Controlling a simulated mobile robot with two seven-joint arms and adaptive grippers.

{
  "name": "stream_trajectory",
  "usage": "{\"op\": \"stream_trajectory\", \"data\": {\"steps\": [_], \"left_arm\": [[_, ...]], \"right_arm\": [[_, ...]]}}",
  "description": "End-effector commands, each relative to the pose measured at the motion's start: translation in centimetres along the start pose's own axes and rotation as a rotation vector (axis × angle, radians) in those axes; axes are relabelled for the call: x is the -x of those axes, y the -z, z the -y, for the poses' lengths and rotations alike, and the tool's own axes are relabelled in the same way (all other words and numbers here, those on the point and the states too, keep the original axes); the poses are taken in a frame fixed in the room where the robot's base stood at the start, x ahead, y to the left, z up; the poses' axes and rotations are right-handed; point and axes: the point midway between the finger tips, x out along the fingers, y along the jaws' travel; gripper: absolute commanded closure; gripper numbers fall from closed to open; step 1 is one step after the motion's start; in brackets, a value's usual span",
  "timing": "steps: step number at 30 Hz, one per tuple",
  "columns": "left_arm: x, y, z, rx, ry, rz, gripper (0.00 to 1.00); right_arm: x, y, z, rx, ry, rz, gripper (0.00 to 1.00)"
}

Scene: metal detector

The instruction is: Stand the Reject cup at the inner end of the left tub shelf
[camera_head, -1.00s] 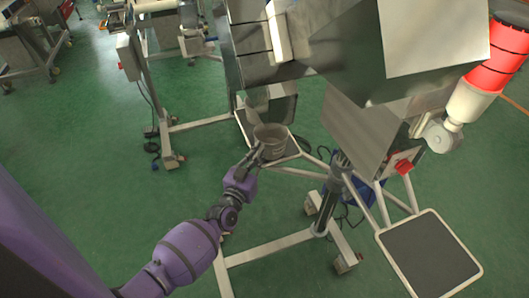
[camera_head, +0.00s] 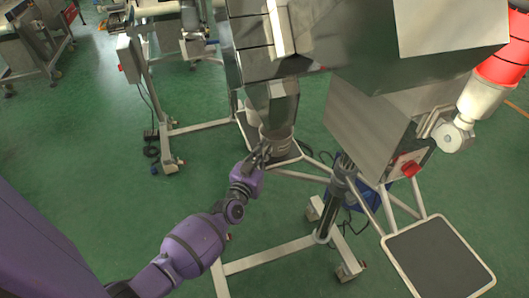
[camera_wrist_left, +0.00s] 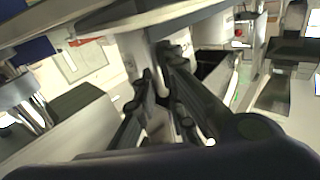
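The grey Reject cup (camera_head: 277,143) stands upright, as far as I can see, at the left tub shelf (camera_head: 296,168), below a metal chute. The chute hides its upper part. My left gripper (camera_head: 259,157) is at the near left side of the cup, its fingers reaching it or very close. In the left wrist view my gripper's dark fingers (camera_wrist_left: 160,75) point away from me with a narrow gap between them. I cannot tell whether they are closed on the cup.
The metal chute (camera_head: 271,103) hangs just over the cup. A square tray with a dark mat (camera_head: 437,260) stands at the right. The machine's column (camera_head: 334,200) and leg frame (camera_head: 270,255) stand beside my left arm. Green floor is free at the left.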

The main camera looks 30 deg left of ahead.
Motion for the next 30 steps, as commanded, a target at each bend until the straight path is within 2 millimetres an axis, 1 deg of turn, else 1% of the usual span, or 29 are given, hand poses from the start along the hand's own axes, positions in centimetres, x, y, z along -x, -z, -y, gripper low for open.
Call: {"op": "stream_trajectory", "data": {"steps": [1, 2, 10, 13, 14, 17, 24, 27, 30], "left_arm": [[0.0, -0.1, 0.0, 0.001, -0.001, 0.002, 0.76], [0.0, -0.1, 0.0, 0.001, -0.001, 0.002, 0.73], [0.0, 0.0, 0.0, 0.001, -0.001, 0.002, 0.73], [0.0, 0.5, 0.0, 0.000, -0.001, 0.001, 0.73], [0.3, 0.4, 0.0, 0.000, -0.001, 0.002, 0.73], [1.9, 0.2, 0.0, 0.001, 0.000, 0.004, 0.73], [7.1, 0.3, 0.0, 0.001, 0.000, 0.004, 0.73], [9.1, 0.3, 0.0, 0.001, 0.000, 0.004, 0.73], [10.5, 0.3, 0.0, 0.000, 0.000, 0.003, 0.73]], "right_arm": [[0.0, -0.1, 0.0, -0.001, 0.000, 0.002, 1.00], [0.0, -0.1, 0.0, -0.001, -0.001, 0.002, 1.00], [0.1, -0.2, 0.0, -0.001, -0.001, 0.004, 1.00], [0.2, 0.0, -0.1, 0.000, -0.001, 0.002, 1.00], [0.3, 0.0, -0.1, 0.000, -0.001, 0.003, 1.00], [0.4, 0.2, -0.1, 0.001, -0.001, 0.001, 1.00], [0.7, 0.6, 0.0, 0.004, -0.001, -0.004, 1.00], [0.8, 0.7, 0.0, 0.005, 0.000, -0.005, 1.00], [0.8, 0.7, 0.1, 0.005, 0.001, -0.005, 1.00]]}}
